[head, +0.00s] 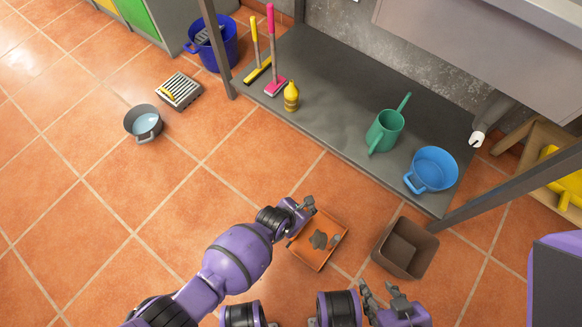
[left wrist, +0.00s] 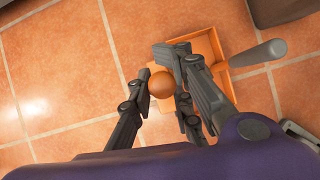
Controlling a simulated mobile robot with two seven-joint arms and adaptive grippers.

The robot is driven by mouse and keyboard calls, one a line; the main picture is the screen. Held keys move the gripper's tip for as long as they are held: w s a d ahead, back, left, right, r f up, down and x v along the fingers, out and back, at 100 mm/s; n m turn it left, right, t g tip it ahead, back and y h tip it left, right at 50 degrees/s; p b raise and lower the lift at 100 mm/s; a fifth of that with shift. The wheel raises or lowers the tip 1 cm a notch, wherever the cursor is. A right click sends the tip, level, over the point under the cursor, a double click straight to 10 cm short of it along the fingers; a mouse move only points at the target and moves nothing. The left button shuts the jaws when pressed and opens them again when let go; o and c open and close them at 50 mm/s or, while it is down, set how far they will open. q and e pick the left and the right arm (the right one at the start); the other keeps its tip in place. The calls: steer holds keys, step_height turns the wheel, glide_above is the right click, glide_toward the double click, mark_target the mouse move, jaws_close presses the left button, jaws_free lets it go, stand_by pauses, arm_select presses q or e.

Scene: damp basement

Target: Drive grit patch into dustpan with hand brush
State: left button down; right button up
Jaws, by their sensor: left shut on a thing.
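An orange dustpan (head: 309,259) lies on the tiled floor in front of my left arm. My left gripper (head: 304,207) is at the dustpan's upper left edge. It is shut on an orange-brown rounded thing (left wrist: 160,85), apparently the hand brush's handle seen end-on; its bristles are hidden. My right gripper (head: 382,290) is empty, fingers apart, below right of the dustpan.
A brown bin (head: 418,232) stands close to the dustpan's right. A low grey platform (head: 330,120) behind holds a green watering can (head: 385,130), a blue basin (head: 431,170) and a yellow bottle (head: 291,97). A grey pot (head: 143,123) stands left.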

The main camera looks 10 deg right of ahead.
arm_select(q)
steer(key=r+p, duration=0.1)
steer(key=w+a+r+p, duration=0.1)
steer(key=r, duration=0.1)
steer(key=w+r+p, duration=0.1)
steer(key=r, duration=0.1)
steer(key=shift+a+r+p, duration=0.1)
steer(key=shift+a+p, duration=0.2)
steer(key=shift+w+a, duration=0.1)
steer(key=shift+w, duration=0.05)
